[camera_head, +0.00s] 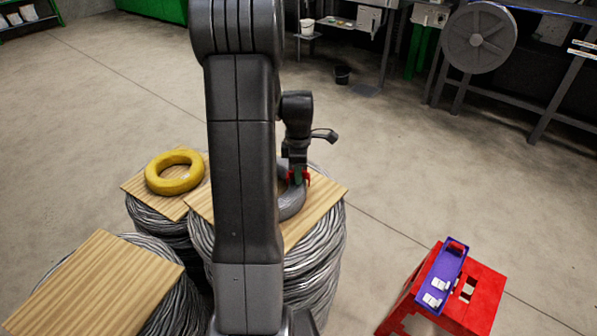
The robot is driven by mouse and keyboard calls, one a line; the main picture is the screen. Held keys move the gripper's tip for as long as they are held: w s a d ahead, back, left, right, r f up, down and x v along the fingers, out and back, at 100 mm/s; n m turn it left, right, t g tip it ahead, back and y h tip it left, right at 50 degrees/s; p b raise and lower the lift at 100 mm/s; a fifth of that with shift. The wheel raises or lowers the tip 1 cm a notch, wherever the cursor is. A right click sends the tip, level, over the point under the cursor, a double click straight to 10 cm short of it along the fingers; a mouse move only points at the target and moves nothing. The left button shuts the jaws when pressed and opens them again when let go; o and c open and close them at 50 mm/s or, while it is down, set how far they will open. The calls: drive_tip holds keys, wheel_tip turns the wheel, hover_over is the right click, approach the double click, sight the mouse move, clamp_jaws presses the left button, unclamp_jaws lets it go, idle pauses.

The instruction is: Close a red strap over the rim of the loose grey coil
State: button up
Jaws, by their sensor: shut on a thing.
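The grey coil (291,207) lies flat on a wooden board on top of a large wire spool, partly hidden behind my arm. My gripper (298,178) points down at the far right part of the coil's rim. It is shut on a red strap (306,176), whose red parts show on both sides of the fingers. The strap is at the rim, but whether it is closed around it is too small to tell.
A yellow coil (175,172) lies on the board to the left. A bare board (95,285) tops the near-left spool. A purple tray (441,273) with white pieces and a red piece sits on a red stand (480,305). Floor between is clear.

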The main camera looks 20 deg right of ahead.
drive_tip(key=o, duration=1.2)
drive_tip(key=shift+c, duration=0.2)
drive_tip(key=shift+r, duration=0.1)
drive_tip(key=shift+r+p, duration=2.45)
drive_tip(key=shift+r, duration=1)
drive_tip(key=shift+f, duration=0.15)
drive_tip(key=shift+f+b, duration=2.5)
drive_tip(key=shift+f, duration=0.95)
drive_tip(key=shift+r, duration=0.1)
